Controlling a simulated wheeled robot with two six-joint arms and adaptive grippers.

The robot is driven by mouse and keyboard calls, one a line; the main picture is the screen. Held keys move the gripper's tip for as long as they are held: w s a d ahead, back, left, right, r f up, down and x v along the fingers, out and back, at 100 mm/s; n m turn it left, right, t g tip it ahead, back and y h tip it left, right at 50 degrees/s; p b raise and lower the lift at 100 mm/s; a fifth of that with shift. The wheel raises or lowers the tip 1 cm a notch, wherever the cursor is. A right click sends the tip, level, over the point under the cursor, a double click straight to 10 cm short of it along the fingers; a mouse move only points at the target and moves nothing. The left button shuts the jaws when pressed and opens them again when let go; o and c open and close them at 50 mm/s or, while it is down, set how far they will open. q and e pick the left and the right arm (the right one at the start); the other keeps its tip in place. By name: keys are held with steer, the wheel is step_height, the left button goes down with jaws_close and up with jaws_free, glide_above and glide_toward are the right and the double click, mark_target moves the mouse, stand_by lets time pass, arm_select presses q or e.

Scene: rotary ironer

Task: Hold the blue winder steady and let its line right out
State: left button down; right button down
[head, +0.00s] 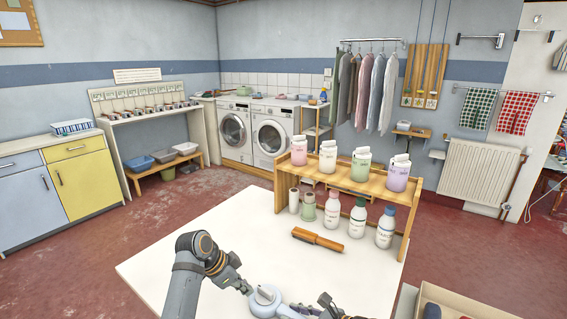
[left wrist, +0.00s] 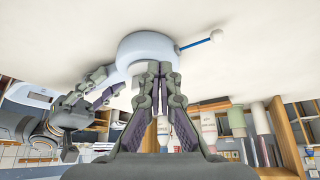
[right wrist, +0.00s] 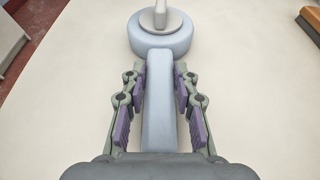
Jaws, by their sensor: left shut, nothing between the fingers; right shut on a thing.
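The pale blue winder (head: 266,300) lies on the white table at the bottom of the head view. Its round body (right wrist: 160,44) has a grey-white raised part (right wrist: 160,18) on top, and its long handle (right wrist: 159,105) runs back between my right fingers. My right gripper (right wrist: 160,75) is shut on that handle.
A brown-handled brush or roller (head: 318,240) lies on the white table (head: 190,255). Behind it a wooden shelf (head: 345,178) holds several bottles. An open box (head: 450,300) stands at the lower right. The table's left part is clear.

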mark_target(262, 302)
arm_select(q)
steer(key=shift+d, duration=0.6)
stand_by(0.6)
steer(key=shift+s, duration=0.2)
steer(key=shift+s+d, duration=0.15)
steer(key=shift+s, duration=0.25)
steer(key=shift+s+d, duration=0.2)
steer(key=shift+s, duration=0.1)
steer(key=shift+s+d, duration=0.25)
stand_by(0.4)
steer(key=shift+s+a, duration=0.3)
steer(key=shift+a, duration=0.05)
step_height(262, 302, up, 6)
stand_by(0.6)
